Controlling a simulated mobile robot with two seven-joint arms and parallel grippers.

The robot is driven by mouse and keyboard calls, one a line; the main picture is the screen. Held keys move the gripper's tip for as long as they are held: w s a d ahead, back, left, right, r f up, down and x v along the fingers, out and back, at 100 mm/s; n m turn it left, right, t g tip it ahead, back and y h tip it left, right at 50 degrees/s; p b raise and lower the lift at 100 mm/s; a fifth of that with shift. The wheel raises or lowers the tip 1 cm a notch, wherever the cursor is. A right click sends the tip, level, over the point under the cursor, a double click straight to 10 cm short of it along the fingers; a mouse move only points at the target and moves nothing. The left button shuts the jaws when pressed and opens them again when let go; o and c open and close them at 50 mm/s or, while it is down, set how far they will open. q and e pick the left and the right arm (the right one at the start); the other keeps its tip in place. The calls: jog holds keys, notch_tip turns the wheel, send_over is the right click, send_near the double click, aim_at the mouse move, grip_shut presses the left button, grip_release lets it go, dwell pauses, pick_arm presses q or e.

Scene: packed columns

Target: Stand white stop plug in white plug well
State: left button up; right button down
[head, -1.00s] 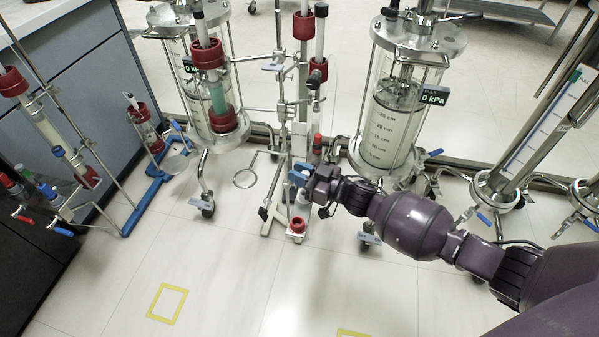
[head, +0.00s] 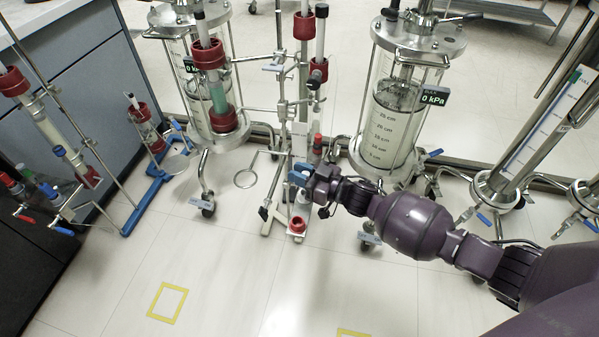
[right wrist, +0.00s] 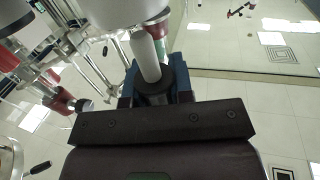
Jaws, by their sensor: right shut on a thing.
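My right gripper (head: 302,175) reaches in from the right in the head view, in front of the middle column stand. In the right wrist view its blue fingers (right wrist: 156,92) are shut on a white rod-like piece with a dark collar, which I take as the white stop plug (right wrist: 149,52). The plug's upper end runs up to a wide pale cylinder (right wrist: 130,12); I cannot tell whether they touch. The fingers hide part of the plug. I cannot clearly make out the white plug well in either view. My left gripper is not in view.
A red cup-like ring (head: 297,225) sits low on the middle stand, below my right gripper. Large glass columns stand at left (head: 200,120) and right (head: 388,130). A blue-footed stand (head: 150,190) is farther left. The front floor is clear, with yellow markings (head: 167,303).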

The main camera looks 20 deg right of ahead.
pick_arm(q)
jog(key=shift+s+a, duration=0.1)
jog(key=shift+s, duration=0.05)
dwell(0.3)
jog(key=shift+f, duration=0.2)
pick_arm(e)
jog(key=shift+f, duration=0.5)
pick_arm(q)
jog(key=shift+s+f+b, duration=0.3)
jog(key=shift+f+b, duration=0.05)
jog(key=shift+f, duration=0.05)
pick_arm(e)
jog(key=shift+f, duration=0.5)
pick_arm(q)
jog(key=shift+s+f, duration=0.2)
pick_arm(e)
jog(key=shift+f, duration=0.25)
pick_arm(q)
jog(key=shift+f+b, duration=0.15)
jog(key=shift+b, duration=0.2)
pick_arm(e)
jog(key=shift+f, duration=0.5)
jog(key=c, duration=0.9)
grip_release()
